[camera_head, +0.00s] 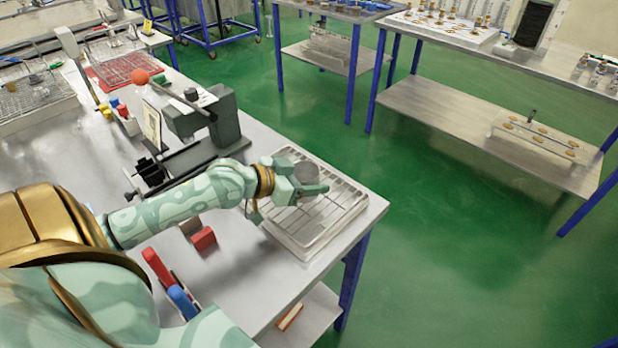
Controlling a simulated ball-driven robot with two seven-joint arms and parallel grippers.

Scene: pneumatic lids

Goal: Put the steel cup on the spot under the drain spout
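A grey round thing that looks like the steel cup (306,171) shows at the wire tray on the right end of the bench. My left gripper (308,188) is right at it, with one finger across its near side. The hand hides part of the cup, so I cannot tell whether the fingers are closed on it or whether it touches the tray. I cannot make out the drain spout. My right gripper is not in view.
The wire tray (345,217) lies near the bench's right edge. A dark grey machine (224,118) stands behind my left forearm. A red block (203,238) and red and blue handles (158,267) lie nearer. Green floor is open to the right.

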